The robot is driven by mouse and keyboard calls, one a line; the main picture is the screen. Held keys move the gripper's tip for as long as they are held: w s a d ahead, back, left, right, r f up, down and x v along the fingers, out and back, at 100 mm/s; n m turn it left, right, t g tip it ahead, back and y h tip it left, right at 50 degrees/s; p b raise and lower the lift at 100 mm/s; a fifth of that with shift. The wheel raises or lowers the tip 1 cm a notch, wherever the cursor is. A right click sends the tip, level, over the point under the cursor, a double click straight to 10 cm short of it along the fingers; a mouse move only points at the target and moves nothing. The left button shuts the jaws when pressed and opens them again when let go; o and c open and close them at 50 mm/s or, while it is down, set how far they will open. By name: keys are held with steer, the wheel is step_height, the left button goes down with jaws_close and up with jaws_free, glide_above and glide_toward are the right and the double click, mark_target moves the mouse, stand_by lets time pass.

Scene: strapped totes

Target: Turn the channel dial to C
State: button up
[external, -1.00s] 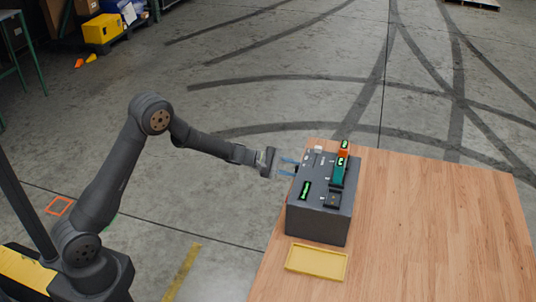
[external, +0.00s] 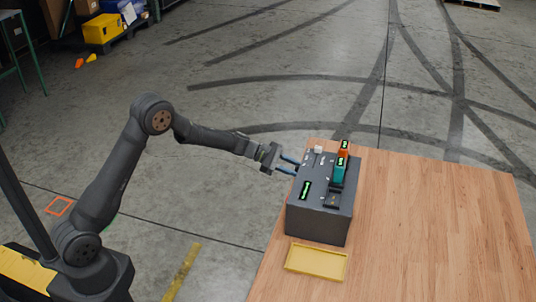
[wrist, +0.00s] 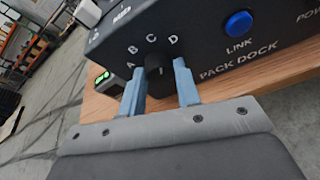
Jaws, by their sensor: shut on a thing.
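The dark grey pack dock box (external: 318,222) stands near the left edge of the wooden table. Its channel dial (wrist: 155,66), a small black knob, shows on the box's face in the wrist view, with white letters A, B, C and D arced around its left and upper side. I cannot clearly read which letter its pointer marks. My gripper (wrist: 158,84) has a blue finger on each side of the dial and is shut on it. In the external view my gripper (external: 289,165) reaches the box's left side, and the dial is hidden there.
A blue LINK button (wrist: 238,23) sits right of the dial. Teal (external: 339,172) and orange (external: 344,151) blocks with green displays stand on the box. A yellow tray (external: 316,275) lies in front of it. The table's right side (external: 440,220) is clear.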

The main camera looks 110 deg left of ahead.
steer(key=shift+n+h, duration=0.3)
steer(key=shift+n, duration=0.1)
stand_by(0.4)
steer(key=o, duration=1)
steer(key=shift+c, duration=0.2)
steer(key=v, duration=1.7)
steer(key=shift+s, duration=0.15)
steer(key=shift+a+r, duration=0.1)
